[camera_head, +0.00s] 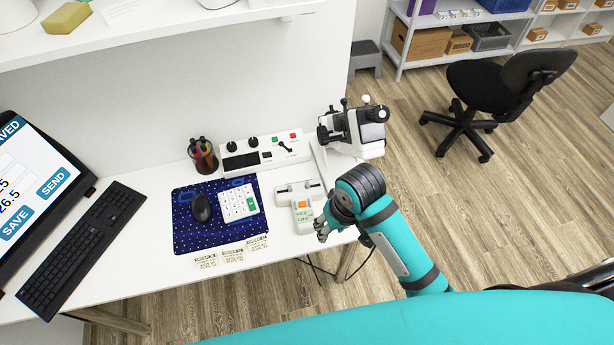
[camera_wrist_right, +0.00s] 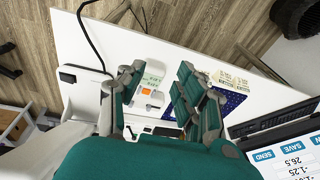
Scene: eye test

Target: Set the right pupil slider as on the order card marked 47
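The white pupil meter (camera_head: 303,219) stands on the desk right of the blue mat. It has an orange button, green displays and a wide head (camera_head: 298,193) with two dark slots; the slider settings are too small to read. My right gripper (camera_head: 322,229) is beside its near right end. In the right wrist view the gripper (camera_wrist_right: 158,82) is open, with the meter (camera_wrist_right: 152,72) showing between its fingers. I cannot tell whether they touch. Three order cards (camera_head: 232,255) lie along the mat's front edge; their numbers are too small to read surely. My left gripper is not in view.
The mat (camera_head: 185,232) holds a black mouse (camera_head: 201,208) and a white keypad (camera_head: 238,204). Behind are a pen cup (camera_head: 202,155), a control box (camera_head: 264,152) and a black-and-white instrument (camera_head: 355,130). A keyboard (camera_head: 82,250) and monitor (camera_head: 35,185) stand left.

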